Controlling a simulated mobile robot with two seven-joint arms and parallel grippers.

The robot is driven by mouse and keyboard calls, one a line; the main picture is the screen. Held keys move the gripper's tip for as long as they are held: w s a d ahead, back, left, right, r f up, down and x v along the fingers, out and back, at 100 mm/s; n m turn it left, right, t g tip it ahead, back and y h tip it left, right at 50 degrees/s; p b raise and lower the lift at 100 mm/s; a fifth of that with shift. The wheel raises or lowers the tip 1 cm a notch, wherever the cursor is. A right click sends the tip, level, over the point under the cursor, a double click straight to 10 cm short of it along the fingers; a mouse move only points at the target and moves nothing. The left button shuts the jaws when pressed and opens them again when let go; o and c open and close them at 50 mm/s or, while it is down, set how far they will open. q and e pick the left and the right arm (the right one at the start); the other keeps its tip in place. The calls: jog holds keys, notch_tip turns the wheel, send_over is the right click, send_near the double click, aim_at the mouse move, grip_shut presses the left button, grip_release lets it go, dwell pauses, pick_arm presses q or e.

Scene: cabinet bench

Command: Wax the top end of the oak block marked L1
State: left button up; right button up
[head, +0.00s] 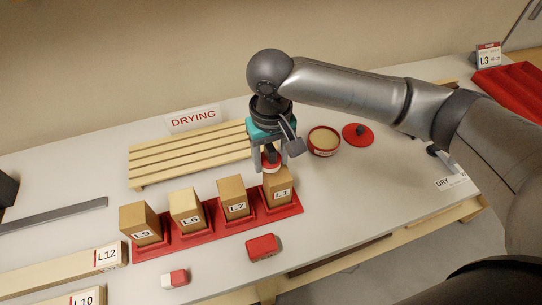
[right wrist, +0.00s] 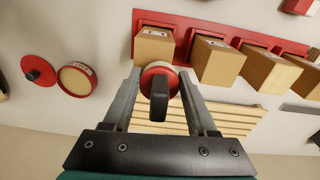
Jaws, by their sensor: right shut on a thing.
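The oak block marked L1 (head: 280,188) stands upright at the right end of the red rack (head: 219,227). It also shows in the right wrist view (right wrist: 154,47). My right gripper (head: 270,158) points down over it, shut on the dark handle of a round red-rimmed applicator (right wrist: 158,78). The applicator's pad (head: 271,166) is at the back edge of the block's top end; I cannot tell whether it touches. The open red wax tin (head: 323,140) with pale wax stands behind and to the right. Its red lid (head: 357,133) lies beside it. My left gripper is not in view.
Blocks L7 (head: 234,197), L6 (head: 187,209) and L9 (head: 140,223) stand left of L1 in the rack. A slatted wooden drying rack (head: 185,152) lies behind them. A red block-like item (head: 262,247) and a red-and-white one (head: 175,279) lie in front.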

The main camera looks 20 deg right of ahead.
jog(key=shift+f, duration=1)
